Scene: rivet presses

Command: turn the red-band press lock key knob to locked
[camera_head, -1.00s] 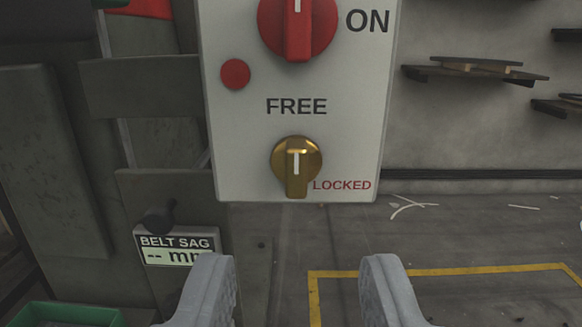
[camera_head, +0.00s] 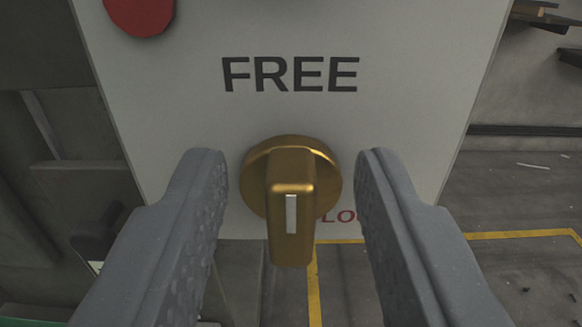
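The brass lock key knob (camera_head: 290,190) is on the lower part of the pale control panel (camera_head: 170,120). Its grip bar is upright in the picture, with a white line on it, under the black word FREE (camera_head: 290,74). The red LOCKED label (camera_head: 338,217) is to the knob's lower right, mostly hidden behind my right finger. My gripper (camera_head: 290,170) is open, one finger on each side of the knob, with a visible gap on both sides. It holds nothing.
A red round part (camera_head: 142,12) is at the panel's upper left. A yellow floor line (camera_head: 520,234) runs on the grey floor behind the panel. Grey machine parts stand at the left, and shelf boards show at the top right.

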